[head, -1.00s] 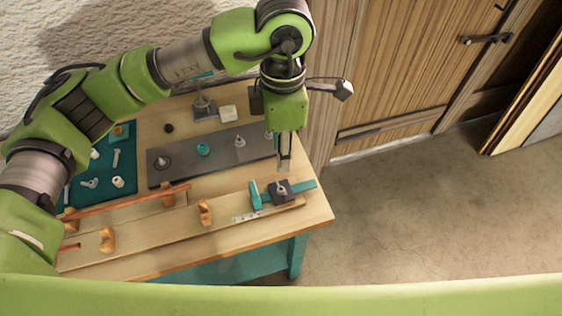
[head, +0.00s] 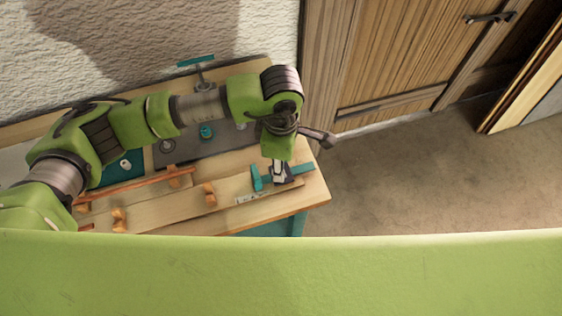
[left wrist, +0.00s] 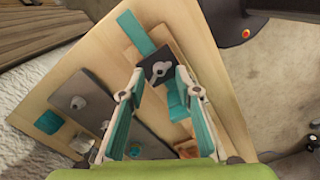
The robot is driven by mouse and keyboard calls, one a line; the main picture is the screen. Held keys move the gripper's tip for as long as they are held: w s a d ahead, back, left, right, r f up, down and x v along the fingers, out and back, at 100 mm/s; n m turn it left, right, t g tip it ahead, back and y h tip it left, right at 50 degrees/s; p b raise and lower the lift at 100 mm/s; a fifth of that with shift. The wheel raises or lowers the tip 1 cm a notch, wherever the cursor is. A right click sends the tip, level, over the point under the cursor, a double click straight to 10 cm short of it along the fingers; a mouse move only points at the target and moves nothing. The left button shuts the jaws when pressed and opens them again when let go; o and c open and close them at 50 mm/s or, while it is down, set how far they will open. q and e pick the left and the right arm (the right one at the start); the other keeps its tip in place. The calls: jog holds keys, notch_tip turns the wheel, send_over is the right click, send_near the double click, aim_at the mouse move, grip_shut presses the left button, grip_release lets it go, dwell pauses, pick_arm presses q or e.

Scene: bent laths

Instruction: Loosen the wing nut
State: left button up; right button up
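The wing nut (left wrist: 159,69) is light grey and sits on a dark square plate (left wrist: 172,57) in the left wrist view. The plate lies across a teal strip (left wrist: 136,33), with teal blocks (left wrist: 177,100) beside it. My left gripper (left wrist: 160,74) is open, pointing down, with one fingertip on either side of the nut; whether they touch it I cannot tell. In the head view my left gripper (head: 278,178) is over the dark plate (head: 290,177) and hides the nut. My right gripper is not in view.
A long wooden lath (head: 165,207) with several small wooden blocks (head: 210,194) runs along the table. A grey tray (head: 185,150) with a teal part (head: 206,131) is behind, partly hidden by my arm. The floor (head: 390,190) to the right is clear.

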pick_arm(q)
jog(key=shift+f, duration=0.85)
grip_shut()
dwell(0.7)
grip_release()
notch_tip(320, 180, up, 12)
dwell(0.5)
